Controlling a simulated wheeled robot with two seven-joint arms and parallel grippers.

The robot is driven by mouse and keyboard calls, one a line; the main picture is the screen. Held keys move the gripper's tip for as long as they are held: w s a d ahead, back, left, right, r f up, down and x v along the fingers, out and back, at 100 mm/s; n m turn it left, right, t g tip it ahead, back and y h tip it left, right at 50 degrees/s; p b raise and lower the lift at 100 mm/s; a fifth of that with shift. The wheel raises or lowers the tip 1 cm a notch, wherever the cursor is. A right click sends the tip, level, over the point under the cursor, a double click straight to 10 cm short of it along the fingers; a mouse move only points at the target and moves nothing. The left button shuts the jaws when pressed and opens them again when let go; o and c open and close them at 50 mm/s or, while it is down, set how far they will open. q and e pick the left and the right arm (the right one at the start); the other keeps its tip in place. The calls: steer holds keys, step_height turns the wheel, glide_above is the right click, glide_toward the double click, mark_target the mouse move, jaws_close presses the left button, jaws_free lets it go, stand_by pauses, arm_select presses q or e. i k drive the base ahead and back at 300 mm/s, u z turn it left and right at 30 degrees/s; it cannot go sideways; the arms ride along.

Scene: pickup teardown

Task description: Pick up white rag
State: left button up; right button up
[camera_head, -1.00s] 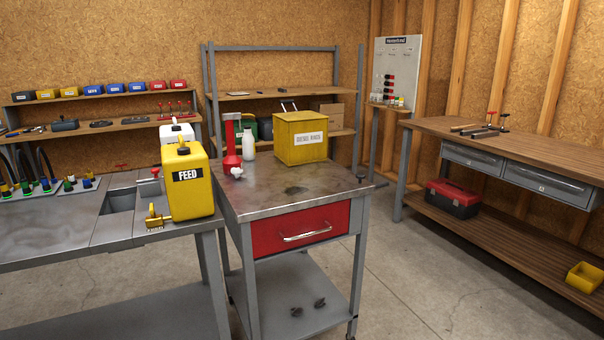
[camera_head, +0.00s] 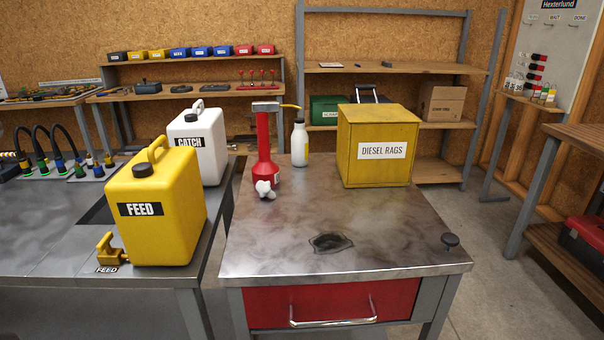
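A small crumpled white rag (camera_head: 265,188) lies on the metal top of the cart (camera_head: 385,243). It sits at the foot of a red pump can (camera_head: 265,150), close against its front; I cannot tell whether they touch. A yellow box labelled "DIESEL RAGS" (camera_head: 379,168) stands on the same top to the right. Neither of my grippers shows in the head view.
A white bottle (camera_head: 299,145) stands behind the rag. A yellow FEED can (camera_head: 165,215) and a white CATCH can (camera_head: 200,150) stand on the left bench.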

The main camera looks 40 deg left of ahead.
mark_target(263, 187)
steer(key=i, duration=0.1)
steer(key=u, duration=1.55)
